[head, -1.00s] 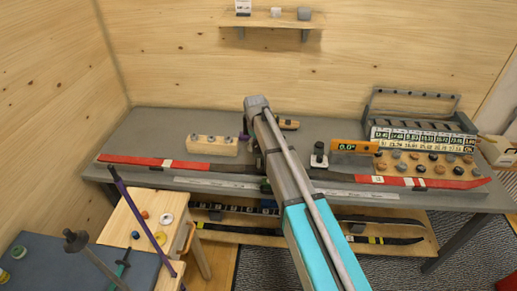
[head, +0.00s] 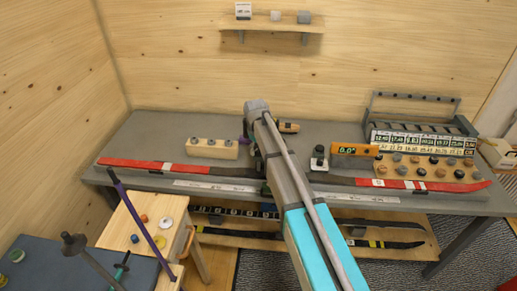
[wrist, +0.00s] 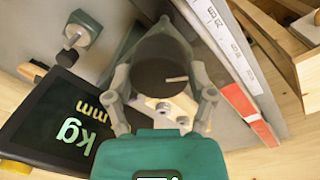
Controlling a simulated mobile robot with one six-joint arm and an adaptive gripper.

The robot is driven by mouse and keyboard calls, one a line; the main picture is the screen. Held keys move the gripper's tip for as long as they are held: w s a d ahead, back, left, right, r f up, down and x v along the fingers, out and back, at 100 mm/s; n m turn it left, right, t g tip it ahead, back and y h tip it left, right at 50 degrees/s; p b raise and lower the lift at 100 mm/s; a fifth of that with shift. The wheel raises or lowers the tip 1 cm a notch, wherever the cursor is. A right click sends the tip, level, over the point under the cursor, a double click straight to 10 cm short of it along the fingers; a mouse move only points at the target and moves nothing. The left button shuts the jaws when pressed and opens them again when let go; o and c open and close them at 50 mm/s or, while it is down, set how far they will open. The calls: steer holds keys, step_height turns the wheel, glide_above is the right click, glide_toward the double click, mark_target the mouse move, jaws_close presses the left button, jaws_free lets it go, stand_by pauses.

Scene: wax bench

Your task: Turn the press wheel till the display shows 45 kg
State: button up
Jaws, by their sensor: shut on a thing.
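The press wheel (wrist: 160,64) is a dark round knob with a white line on its face, in the middle of the wrist view. My gripper (wrist: 161,78) is shut on it, with one finger on each side. A black display (wrist: 60,120) lies left of the wheel. In the head view my arm hides the wheel, the display and my gripper.
An orange angle readout (head: 355,149) stands right of my arm. A wooden block (head: 212,148) is left of it. Red-tipped skis (head: 160,165) lie along the bench front, with a white ruler (head: 215,187) before them. A green clamp (wrist: 85,27) with a dark knob is near the display.

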steer(key=shift+n, duration=0.6)
steer(key=o, duration=1.1)
steer(key=shift+m, duration=0.5)
